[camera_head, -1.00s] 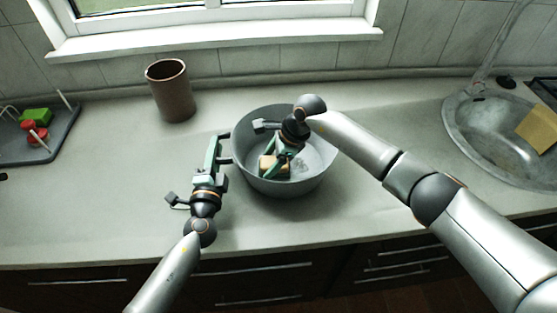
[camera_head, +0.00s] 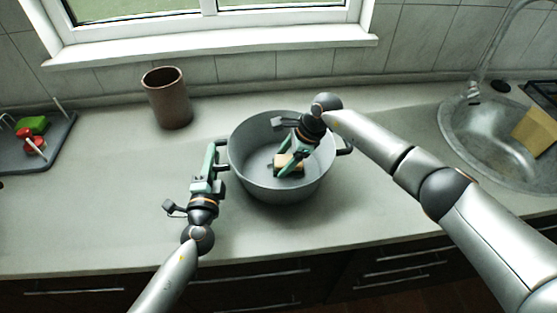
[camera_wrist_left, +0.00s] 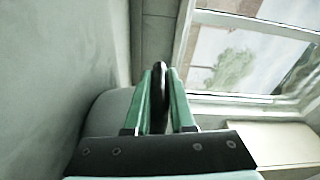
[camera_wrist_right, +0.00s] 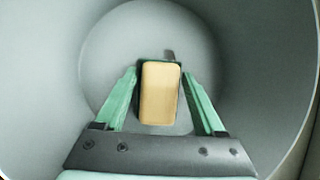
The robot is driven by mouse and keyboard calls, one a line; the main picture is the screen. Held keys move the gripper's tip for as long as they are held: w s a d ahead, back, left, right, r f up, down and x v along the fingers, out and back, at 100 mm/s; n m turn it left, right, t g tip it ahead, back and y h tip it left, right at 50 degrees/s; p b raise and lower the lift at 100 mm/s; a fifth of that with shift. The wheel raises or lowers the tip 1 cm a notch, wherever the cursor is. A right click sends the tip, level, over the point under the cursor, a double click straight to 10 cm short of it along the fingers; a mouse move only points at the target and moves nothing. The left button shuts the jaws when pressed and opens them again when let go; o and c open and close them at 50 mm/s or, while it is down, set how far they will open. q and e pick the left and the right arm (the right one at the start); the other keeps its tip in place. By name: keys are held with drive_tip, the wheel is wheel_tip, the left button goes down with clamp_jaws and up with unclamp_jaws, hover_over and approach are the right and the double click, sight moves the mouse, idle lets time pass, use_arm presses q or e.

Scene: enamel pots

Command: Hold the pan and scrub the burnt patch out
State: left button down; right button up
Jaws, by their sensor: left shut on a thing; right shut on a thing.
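The grey pan (camera_head: 246,177) stands on the counter, with a dark handle on each side. My left gripper (camera_head: 213,150) is shut on the pan's left handle, which shows as a dark bar between the green fingers in the left wrist view (camera_wrist_left: 160,84). My right gripper (camera_head: 285,163) is inside the pan, shut on a tan sponge (camera_head: 289,168) with a dark green edge. The sponge (camera_wrist_right: 160,95) is low over the pan floor; contact cannot be told. A small dark mark (camera_wrist_right: 169,55) shows just beyond the sponge in the right wrist view. The floor under the sponge is hidden.
A brown cylindrical pot (camera_head: 167,98) stands behind and left of the pan. A dark tray (camera_head: 55,143) with red and green items is at far left. The metal sink (camera_head: 462,150) with a tan board (camera_head: 535,132) is at right.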

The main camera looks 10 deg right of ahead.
drive_tip(key=shift+w+d, duration=0.1)
drive_tip(key=shift+d, duration=1.65)
use_arm(q)
drive_tip(key=shift+r, duration=0.1)
use_arm(e)
drive_tip(key=shift+s+a+f, duration=0.1)
drive_tip(key=shift+a, duration=1.95)
drive_tip(key=shift+s+a, duration=0.1)
drive_tip(key=shift+a, duration=2.05)
drive_tip(key=shift+w, duration=1.05)
drive_tip(key=shift+w+d, duration=0.15)
drive_tip(key=shift+d, duration=4.05)
drive_tip(key=shift+a, duration=4.25)
drive_tip(key=shift+r, duration=0.2)
